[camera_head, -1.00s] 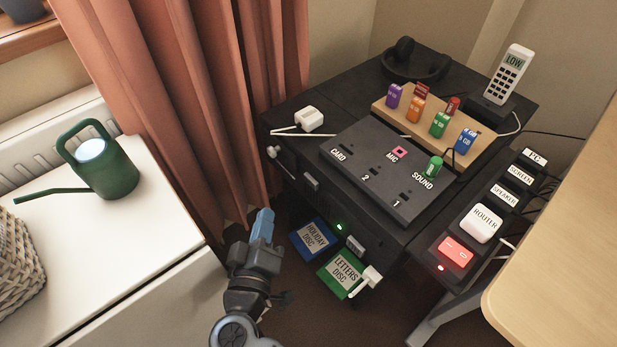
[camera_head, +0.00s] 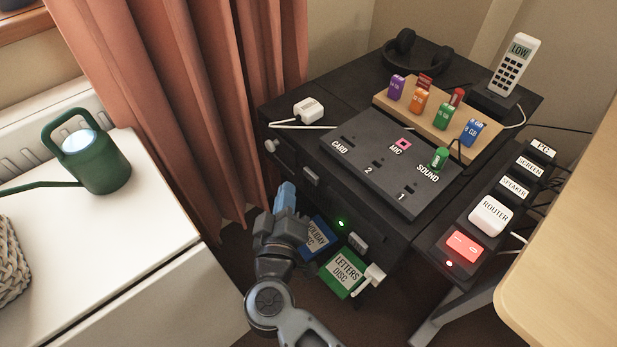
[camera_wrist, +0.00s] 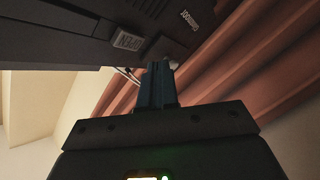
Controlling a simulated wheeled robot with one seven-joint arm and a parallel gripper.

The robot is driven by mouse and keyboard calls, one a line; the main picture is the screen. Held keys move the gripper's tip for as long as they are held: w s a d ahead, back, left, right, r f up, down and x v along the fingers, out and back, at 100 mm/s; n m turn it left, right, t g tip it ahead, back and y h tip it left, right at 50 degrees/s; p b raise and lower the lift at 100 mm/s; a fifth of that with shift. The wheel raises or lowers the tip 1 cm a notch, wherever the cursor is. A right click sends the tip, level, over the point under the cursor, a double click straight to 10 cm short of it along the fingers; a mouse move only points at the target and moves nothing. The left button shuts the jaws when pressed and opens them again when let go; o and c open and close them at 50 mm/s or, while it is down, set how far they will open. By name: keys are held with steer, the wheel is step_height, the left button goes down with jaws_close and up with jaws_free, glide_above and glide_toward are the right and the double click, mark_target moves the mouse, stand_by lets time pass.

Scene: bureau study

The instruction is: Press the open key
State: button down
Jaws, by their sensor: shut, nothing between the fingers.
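The open key (camera_wrist: 128,40) is a small light-grey key with lettering that reads upside down in the wrist view, on the front of a dark unit. In the head view, two small grey keys show on the black cabinet's front, one higher (camera_head: 311,175) and one lower (camera_head: 357,243); their lettering is too small to tell which is the open key. My gripper (camera_head: 286,193) is shut and empty, with blue fingers, in front of the cabinet's left side. In the wrist view its fingertips (camera_wrist: 160,66) are below and right of the open key, apart from it in the picture.
The black cabinet (camera_head: 440,208) carries a card and mic panel (camera_head: 375,185). A pink curtain (camera_head: 200,110) hangs behind. A power strip (camera_head: 465,247) stands at right.

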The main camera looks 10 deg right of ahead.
mark_target(304, 172)
steer(key=shift+w+d+r+p, duration=0.15)
steer(key=shift+w+d+p, duration=0.25)
steer(key=shift+d, duration=0.5)
steer(key=shift+w+d+r+p, duration=0.1)
steer(key=shift+w+d+p, duration=0.2)
steer(key=shift+p, duration=0.45)
stand_by(1.0)
steer(key=shift+w+d+p, duration=0.25)
steer(key=shift+d+p, duration=0.2)
steer(key=shift+p, duration=0.1)
stand_by(1.1)
steer(key=shift+s+a, duration=0.1)
steer(key=shift+s+a+p, duration=0.4)
steer(key=shift+a+p, duration=0.2)
steer(key=shift+p, duration=0.1)
